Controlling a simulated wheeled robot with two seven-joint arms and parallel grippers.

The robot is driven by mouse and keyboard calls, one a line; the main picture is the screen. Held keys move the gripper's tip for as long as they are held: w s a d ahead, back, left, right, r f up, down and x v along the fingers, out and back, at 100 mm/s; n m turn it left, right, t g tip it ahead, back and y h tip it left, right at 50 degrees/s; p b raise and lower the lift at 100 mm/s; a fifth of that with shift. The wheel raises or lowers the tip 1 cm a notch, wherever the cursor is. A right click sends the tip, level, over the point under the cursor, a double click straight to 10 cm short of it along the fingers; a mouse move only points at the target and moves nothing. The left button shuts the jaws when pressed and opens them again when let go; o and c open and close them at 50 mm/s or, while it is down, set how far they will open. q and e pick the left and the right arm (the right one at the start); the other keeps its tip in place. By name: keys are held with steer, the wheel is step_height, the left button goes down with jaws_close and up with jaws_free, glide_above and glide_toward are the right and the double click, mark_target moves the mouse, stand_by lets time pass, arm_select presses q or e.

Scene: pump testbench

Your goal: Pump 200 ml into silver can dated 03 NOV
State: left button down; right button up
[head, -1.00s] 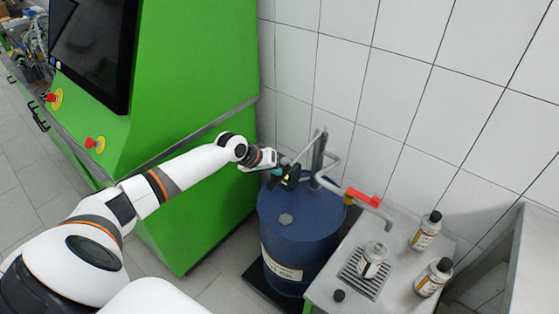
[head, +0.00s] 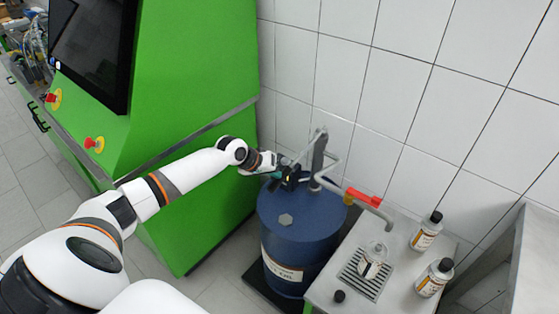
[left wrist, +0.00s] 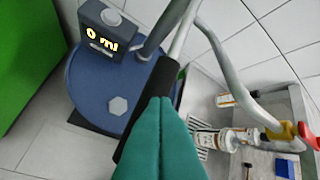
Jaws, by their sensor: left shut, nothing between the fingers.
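My left gripper (head: 281,173) is at the hand pump on top of the blue drum (head: 300,225). In the left wrist view its green fingers (left wrist: 161,101) are shut and empty, with their tips over the black grip (left wrist: 148,108) of the pump lever; whether they touch it I cannot tell. The pump's meter (left wrist: 108,38) reads 0 ml. An open silver can (head: 371,263) stands on the grate (head: 358,280) beneath the outlet pipe. Two capped cans (head: 426,231) (head: 434,278) stand to its right. The label dates are too small to read. My right gripper is out of view.
A red valve handle (head: 363,199) sits on the outlet pipe. A loose black cap (head: 339,296) lies on the metal table (head: 398,296). A green machine (head: 200,90) stands left of the drum, and a tiled wall (head: 420,90) is behind it.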

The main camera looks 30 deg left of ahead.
arm_select(q)
steer(key=shift+s+f+b, duration=0.15)
steer(key=shift+f+b, duration=0.25)
steer(key=shift+f, duration=0.5)
stand_by(0.5)
stand_by(0.5)
step_height(320, 180, up, 10)
steer(key=w+p, duration=0.1)
steer(key=p, duration=0.8)
steer(key=shift+r, duration=0.15)
stand_by(0.4)
steer(key=shift+w+r, duration=0.1)
steer(key=r+p, duration=0.4)
steer(key=shift+w+r+p, duration=0.25)
steer(key=shift+r+p, duration=0.05)
steer(key=shift+r, duration=0.05)
stand_by(0.4)
steer(key=shift+d, duration=0.15)
